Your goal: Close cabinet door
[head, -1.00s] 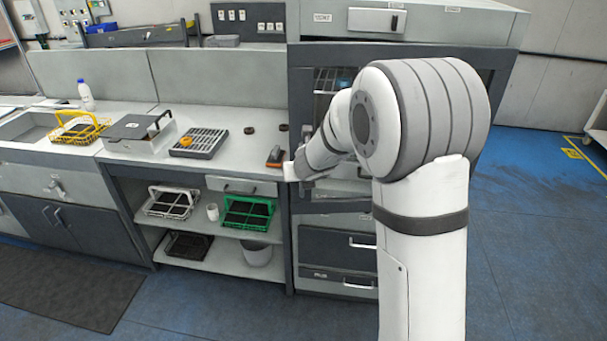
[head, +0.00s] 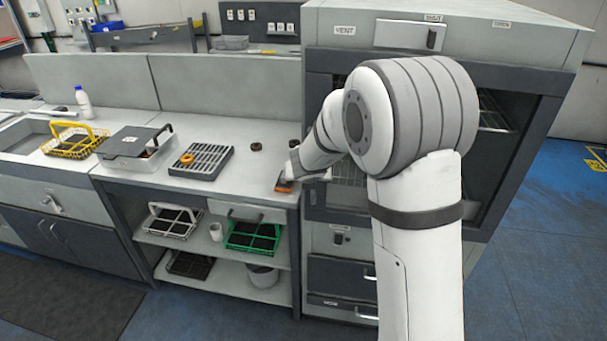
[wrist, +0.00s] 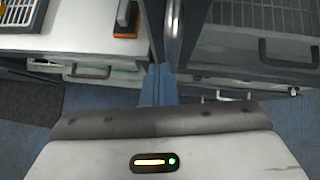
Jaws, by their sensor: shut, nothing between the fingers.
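The cabinet (head: 317,85) stands on the right, with a dark frame around its front and wire racks inside. My arm covers much of its front. In the wrist view the dark upright door edge with a bar handle (wrist: 173,30) is at top centre. My gripper (head: 310,176) is at the left edge of the cabinet front, near the handle side. It is shut and empty. Its fingertips are not clear, and I cannot tell whether it touches the door.
An orange and black device (head: 284,183) lies on the counter just left of my gripper. A grey rack (head: 204,160) and a yellow basket (head: 75,142) are further left. Drawers (head: 340,275) with bar handles are below the cabinet door. Blue floor is free at the right.

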